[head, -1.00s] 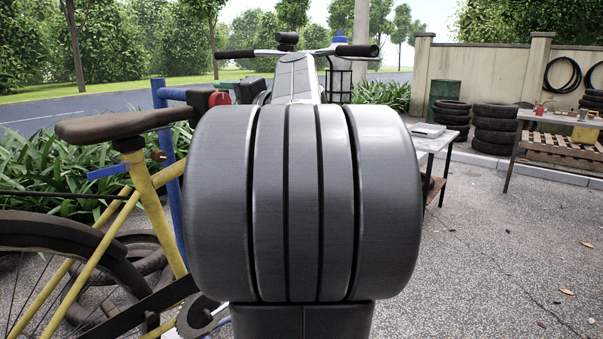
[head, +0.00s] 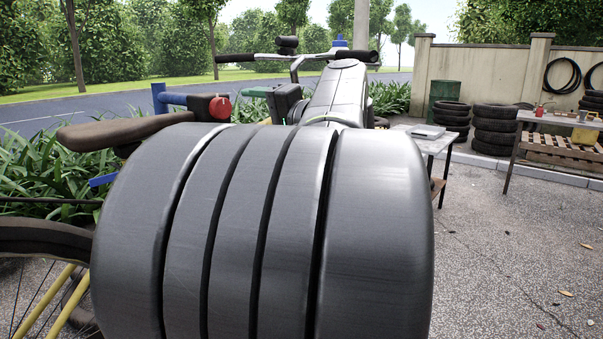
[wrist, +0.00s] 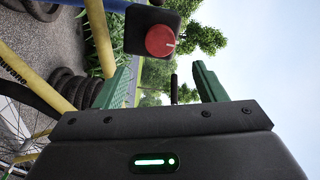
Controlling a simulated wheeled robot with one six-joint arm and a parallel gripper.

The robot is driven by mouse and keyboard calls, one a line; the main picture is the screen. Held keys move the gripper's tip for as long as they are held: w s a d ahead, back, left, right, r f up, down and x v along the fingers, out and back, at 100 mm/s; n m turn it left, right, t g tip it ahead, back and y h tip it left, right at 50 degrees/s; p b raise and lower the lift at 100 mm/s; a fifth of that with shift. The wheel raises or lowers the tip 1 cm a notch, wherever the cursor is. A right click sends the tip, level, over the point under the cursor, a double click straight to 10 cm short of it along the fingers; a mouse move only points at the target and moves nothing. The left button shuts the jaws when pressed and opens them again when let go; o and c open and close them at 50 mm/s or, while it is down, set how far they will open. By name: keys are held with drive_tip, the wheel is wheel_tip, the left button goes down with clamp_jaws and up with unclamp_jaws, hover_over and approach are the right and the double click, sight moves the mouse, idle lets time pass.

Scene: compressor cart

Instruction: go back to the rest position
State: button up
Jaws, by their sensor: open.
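My gripper (wrist: 163,76) shows in the wrist view with its two green fingers apart and nothing between them. In the head view my gripper (head: 262,93) is partly visible beyond my large grey arm link, with a green finger pointing left. It appears close to a red knob (head: 220,107) on a dark box beside a blue post. In the wrist view the red knob (wrist: 160,40) is near the left finger, apart from it. My arm fills the lower middle of the head view and hides what lies behind it.
A bicycle with a brown saddle (head: 125,131) stands close on the left. Black handlebars (head: 300,57) show behind my arm. A small table (head: 436,140) and a workbench (head: 560,119) stand at right, with stacked tyres (head: 494,130) behind. The paving at right is open.

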sight(224, 111)
drive_tip(key=v, duration=0.5)
drive_tip(key=b+x, duration=0.1)
drive_tip(key=x, duration=1.3)
drive_tip(key=shift+a+f, duration=0.1)
drive_tip(key=shift+a, duration=0.05)
drive_tip(key=shift+r+m+p, duration=0.3)
drive_tip(key=shift+m+p, duration=0.1)
drive_tip(key=shift+p, duration=0.2)
drive_tip(key=shift+s+d+m+p, duration=0.1)
drive_tip(key=shift+d+m+p, duration=0.15)
drive_tip(key=shift+m+p, duration=0.25)
drive_tip(key=m+p, duration=0.7)
drive_tip(key=shift+f+p, duration=0.1)
drive_tip(key=shift+p, duration=0.25)
drive_tip(key=m+p, duration=0.6)
drive_tip(key=p, duration=0.1)
drive_tip(key=shift+a+f+m+p, duration=0.1)
drive_tip(key=shift+m+p, duration=0.2)
drive_tip(key=shift+s+f+m+p, duration=0.1)
drive_tip(key=shift+f+m+p, duration=0.05)
drive_tip(key=shift+m+p, duration=0.65)
drive_tip(key=shift+f, duration=0.1)
drive_tip(key=shift+m, duration=0.3)
